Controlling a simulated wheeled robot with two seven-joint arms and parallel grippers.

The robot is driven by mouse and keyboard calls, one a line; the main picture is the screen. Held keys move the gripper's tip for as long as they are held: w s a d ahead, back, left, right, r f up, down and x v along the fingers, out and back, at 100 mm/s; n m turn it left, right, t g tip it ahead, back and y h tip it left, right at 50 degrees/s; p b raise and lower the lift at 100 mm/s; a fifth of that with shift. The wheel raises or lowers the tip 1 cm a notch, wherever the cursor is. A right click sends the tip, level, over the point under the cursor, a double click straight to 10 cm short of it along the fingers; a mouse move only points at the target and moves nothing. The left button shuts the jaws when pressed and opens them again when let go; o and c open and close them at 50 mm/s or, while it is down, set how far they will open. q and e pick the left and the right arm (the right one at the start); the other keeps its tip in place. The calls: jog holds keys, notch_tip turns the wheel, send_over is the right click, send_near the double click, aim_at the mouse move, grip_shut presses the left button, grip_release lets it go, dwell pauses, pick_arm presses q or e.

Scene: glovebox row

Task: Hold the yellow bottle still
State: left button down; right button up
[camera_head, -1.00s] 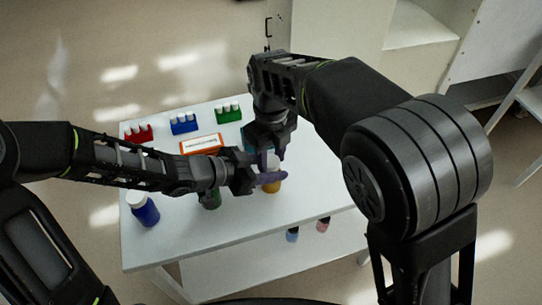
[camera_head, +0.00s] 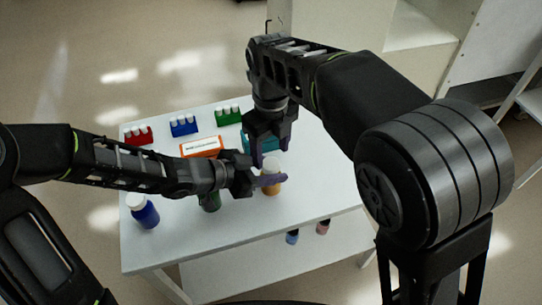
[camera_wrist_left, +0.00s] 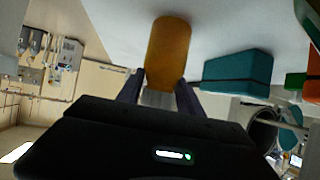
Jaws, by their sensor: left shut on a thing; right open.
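The yellow bottle (camera_head: 272,188) stands upright near the table's right side, with a white cap (camera_head: 271,162). My left gripper (camera_head: 268,181) reaches in from the left and is shut on the bottle, its fingers hiding part of it. In the left wrist view, the yellow bottle (camera_wrist_left: 168,52) appears upside down, with the left gripper's fingers (camera_wrist_left: 159,92) on either side of its cap end. My right gripper (camera_head: 270,150) is open just above and behind the cap, pointing down; whether it touches the cap is hard to tell.
A blue bottle (camera_head: 145,214) and a dark green bottle (camera_head: 210,204) stand to the left, the green one partly under my left arm. Red (camera_head: 138,138), blue (camera_head: 184,128) and green (camera_head: 228,118) racks line the back. An orange box (camera_head: 202,150) and teal box (camera_head: 248,138) lie between.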

aim_at(271, 163)
pick_arm(q)
jog(key=shift+s+f, duration=0.15)
jog(key=shift+f, duration=0.1)
pick_arm(e)
jog(key=shift+r, duration=0.4)
jog(key=shift+c, duration=0.4)
jog(key=shift+r, duration=1.7)
pick_arm(q)
jog(key=shift+a, duration=0.1)
pick_arm(e)
jog(key=shift+f, duration=4)
jog(key=shift+c, duration=0.6)
